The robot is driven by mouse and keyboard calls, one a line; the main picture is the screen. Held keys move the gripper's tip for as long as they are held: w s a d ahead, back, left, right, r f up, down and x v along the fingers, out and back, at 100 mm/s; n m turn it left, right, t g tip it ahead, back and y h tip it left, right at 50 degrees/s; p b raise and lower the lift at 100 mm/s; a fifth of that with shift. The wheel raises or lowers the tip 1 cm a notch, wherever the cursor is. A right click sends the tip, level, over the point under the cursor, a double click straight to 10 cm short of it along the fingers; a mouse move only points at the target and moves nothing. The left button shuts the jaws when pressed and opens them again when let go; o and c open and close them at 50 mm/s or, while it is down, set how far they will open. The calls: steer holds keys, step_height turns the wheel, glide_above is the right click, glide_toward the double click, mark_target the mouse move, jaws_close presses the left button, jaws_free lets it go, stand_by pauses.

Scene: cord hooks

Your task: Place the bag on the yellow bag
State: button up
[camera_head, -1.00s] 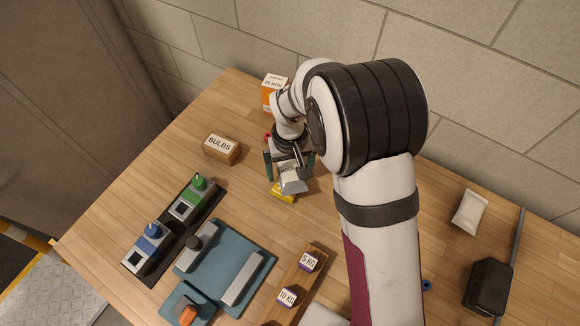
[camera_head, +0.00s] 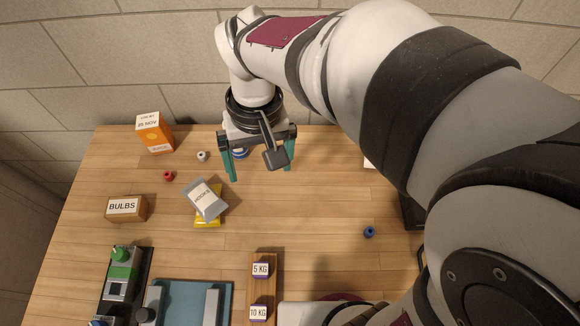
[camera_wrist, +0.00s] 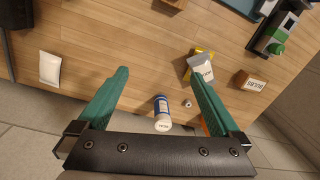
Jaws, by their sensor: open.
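A grey-white bag with a printed label (camera_head: 206,199) lies on the yellow bag (camera_head: 208,221), somewhat askew, with part of the yellow bag showing below it. Both also show in the wrist view, the grey bag (camera_wrist: 200,67) over the yellow bag (camera_wrist: 203,52). My gripper (camera_head: 260,175) is open and empty, raised to the right of and behind the bags, with teal fingers apart. The wrist view shows nothing between the fingers that they touch.
An orange box (camera_head: 155,134) stands at the back left, and a BULBS box (camera_head: 126,208) at left. A blue-and-white container (camera_wrist: 162,113) stands under my gripper. A white bag (camera_wrist: 50,68) lies apart. Weights sit on a wooden block (camera_head: 262,289) in front. Open table lies right of the bags.

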steer(key=s+d+m+y, duration=0.1)
steer(key=s+d+m, duration=0.7)
steer(key=s+d, duration=0.3)
steer(key=shift+s+d+f+m, duration=0.15)
steer(key=shift+s+d+m, duration=0.25)
steer(key=shift+s, duration=0.7)
stand_by(0.6)
steer(key=w+d+r+m+h, duration=0.1)
steer(key=w+d+r+m, duration=0.85)
steer(key=d+m, duration=0.2)
step_height(320, 180, down, 9)
steer(key=shift+s+f+m, duration=0.15)
steer(key=shift+s+m, duration=0.1)
steer(key=shift+m, duration=0.2)
